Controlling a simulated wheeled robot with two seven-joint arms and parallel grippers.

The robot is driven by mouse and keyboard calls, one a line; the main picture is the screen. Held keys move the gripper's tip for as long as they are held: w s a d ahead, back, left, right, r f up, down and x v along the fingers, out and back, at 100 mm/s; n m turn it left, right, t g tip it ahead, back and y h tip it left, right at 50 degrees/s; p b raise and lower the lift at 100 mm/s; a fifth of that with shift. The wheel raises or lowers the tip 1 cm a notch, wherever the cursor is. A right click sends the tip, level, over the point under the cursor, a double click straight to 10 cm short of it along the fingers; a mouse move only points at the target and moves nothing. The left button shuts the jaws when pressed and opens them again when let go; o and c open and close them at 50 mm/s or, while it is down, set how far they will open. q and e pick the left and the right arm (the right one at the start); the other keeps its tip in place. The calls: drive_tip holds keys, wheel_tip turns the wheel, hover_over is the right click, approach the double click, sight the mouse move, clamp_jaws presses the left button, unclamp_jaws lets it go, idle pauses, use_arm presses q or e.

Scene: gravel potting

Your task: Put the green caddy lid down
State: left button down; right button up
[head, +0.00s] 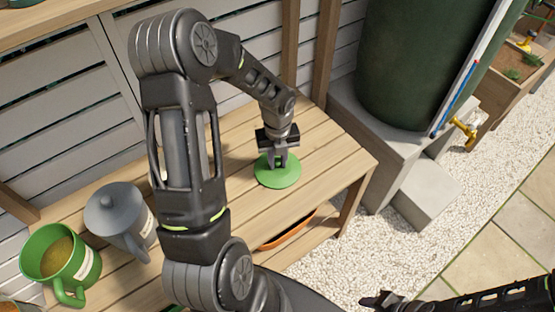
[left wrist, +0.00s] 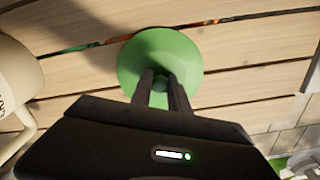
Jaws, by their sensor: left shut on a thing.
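The green caddy lid (head: 278,179) is a round disc with a small knob, over the right part of the wooden bench. It also shows in the left wrist view (left wrist: 160,50). My left gripper (head: 280,160) is above the lid and shut on its knob. The lid looks about level, at or very close to the slats; I cannot tell whether it touches them. The green caddy (head: 83,264) stands open at the bench's left end, with brownish material inside. My right gripper (head: 378,301) is at the bottom edge of the head view; its fingers are unclear.
A grey lidded caddy (head: 125,234) stands beside the green one. A cream container (left wrist: 14,78) is left of the lid in the left wrist view. The bench's right edge (head: 368,168) is not far from the lid. An orange tray (head: 287,231) is on the lower shelf.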

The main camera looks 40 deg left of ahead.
sight(277, 161)
use_arm(q)
drive_tip(key=shift+f, duration=0.1)
drive_tip(key=c, duration=1.3)
unclamp_jaws()
drive_tip(key=shift+o, duration=0.2)
wheel_tip(277, 161, up, 12)
drive_tip(key=p, duration=0.1)
drive_tip(key=shift+s, duration=0.1)
